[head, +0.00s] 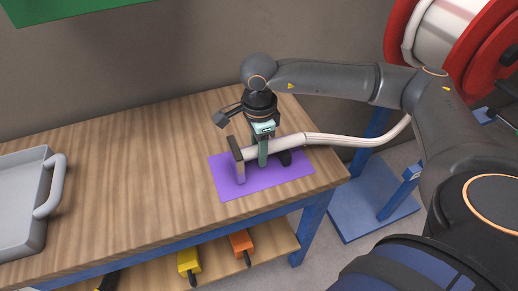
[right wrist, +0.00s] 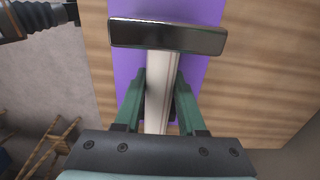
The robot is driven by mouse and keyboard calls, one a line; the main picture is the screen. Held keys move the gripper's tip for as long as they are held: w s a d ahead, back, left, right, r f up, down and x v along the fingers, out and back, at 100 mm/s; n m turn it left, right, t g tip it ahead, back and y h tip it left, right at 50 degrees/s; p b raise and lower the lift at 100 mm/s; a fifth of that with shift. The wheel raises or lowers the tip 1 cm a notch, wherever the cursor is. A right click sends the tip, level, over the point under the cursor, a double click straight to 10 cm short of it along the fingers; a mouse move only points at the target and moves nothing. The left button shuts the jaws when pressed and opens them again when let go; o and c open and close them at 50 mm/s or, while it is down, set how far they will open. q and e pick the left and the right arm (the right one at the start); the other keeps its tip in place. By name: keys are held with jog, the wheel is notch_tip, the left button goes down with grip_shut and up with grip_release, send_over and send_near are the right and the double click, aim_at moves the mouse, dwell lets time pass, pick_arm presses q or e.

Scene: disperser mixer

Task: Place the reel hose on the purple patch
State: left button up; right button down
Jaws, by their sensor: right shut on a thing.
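The white reel hose (head: 335,140) runs from the red reel at the upper right, behind my right arm, to above the purple patch (head: 232,189) on the wooden table. Its end carries a dark metal nozzle bar (head: 237,158). My right gripper (head: 263,160) points down over the patch and is shut on the hose just behind the bar. In the right wrist view the hose (right wrist: 157,95) lies between the green fingers, with the bar (right wrist: 167,36) across its end and the purple patch (right wrist: 205,75) beneath. I cannot tell whether the hose touches the patch. My left gripper is not in view.
A grey tray (head: 50,213) with a handle stands at the left of the wooden table (head: 150,160). The red reel (head: 402,25) stands at the right on a blue base (head: 350,225). Yellow (head: 188,262) and orange (head: 241,243) things lie on the lower shelf. The table's middle is clear.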

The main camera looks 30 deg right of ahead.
jog(key=shift+f, duration=0.2)
jog(key=c, duration=0.5)
grip_release()
jog(key=shift+r, duration=0.1)
notch_tip(320, 180, up, 12)
jog(key=shift+r, duration=0.2)
